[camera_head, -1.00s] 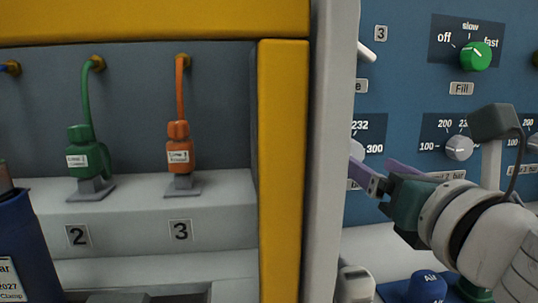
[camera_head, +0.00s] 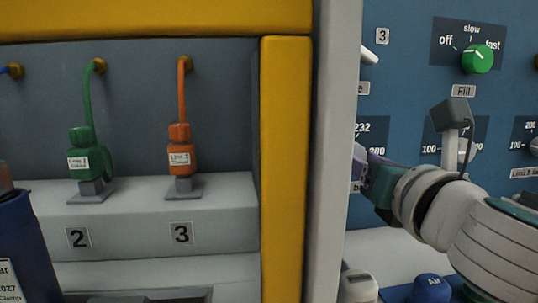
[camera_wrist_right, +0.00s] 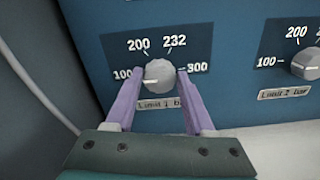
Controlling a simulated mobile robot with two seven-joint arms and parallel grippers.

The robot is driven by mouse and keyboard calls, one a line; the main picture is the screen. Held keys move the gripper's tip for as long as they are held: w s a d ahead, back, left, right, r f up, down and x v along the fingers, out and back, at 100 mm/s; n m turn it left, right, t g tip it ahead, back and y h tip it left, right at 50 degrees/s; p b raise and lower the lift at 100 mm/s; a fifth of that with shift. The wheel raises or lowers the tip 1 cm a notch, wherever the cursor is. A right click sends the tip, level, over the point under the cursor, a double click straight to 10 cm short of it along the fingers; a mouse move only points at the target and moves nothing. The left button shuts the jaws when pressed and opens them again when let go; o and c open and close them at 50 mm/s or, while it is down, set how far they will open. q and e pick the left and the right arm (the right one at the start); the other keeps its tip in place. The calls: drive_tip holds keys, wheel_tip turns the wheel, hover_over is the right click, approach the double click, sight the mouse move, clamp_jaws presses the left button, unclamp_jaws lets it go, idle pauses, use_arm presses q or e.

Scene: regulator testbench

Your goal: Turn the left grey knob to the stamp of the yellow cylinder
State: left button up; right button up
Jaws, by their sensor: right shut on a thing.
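The left grey knob (camera_wrist_right: 160,76) is on the blue panel above the "Limit 1 bar" label, with marks 100, 200, 232 and 300 around it. Its white pointer line lies nearly level on the left side, towards 100. My right gripper (camera_wrist_right: 158,84) has its two purple fingers on either side of this knob, shut on it. In the head view my right gripper (camera_head: 364,170) reaches the panel, its fingertips and the knob hidden behind the grey post. No yellow cylinder shows in these frames. My left gripper is not in view.
A grey post (camera_head: 334,150) and a yellow frame (camera_head: 284,180) stand left of my right gripper. A second grey knob (camera_wrist_right: 308,64) is to the right. A green knob (camera_head: 477,59) is above. Green (camera_head: 86,160) and orange (camera_head: 181,155) connectors and a dark blue cylinder (camera_head: 14,235) are at left.

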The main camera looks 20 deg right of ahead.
clamp_jaws()
drive_tip(key=shift+m, duration=0.3)
drive_tip(key=shift+d+f+m+p, duration=0.1)
drive_tip(key=shift+m+p, duration=0.35)
drive_tip(key=shift+m, duration=2.3)
drive_tip(key=shift+d+f+m+p, duration=0.1)
drive_tip(key=shift+m+p, duration=0.3)
drive_tip(key=shift+m, duration=2.35)
drive_tip(key=o, duration=0.6)
unclamp_jaws()
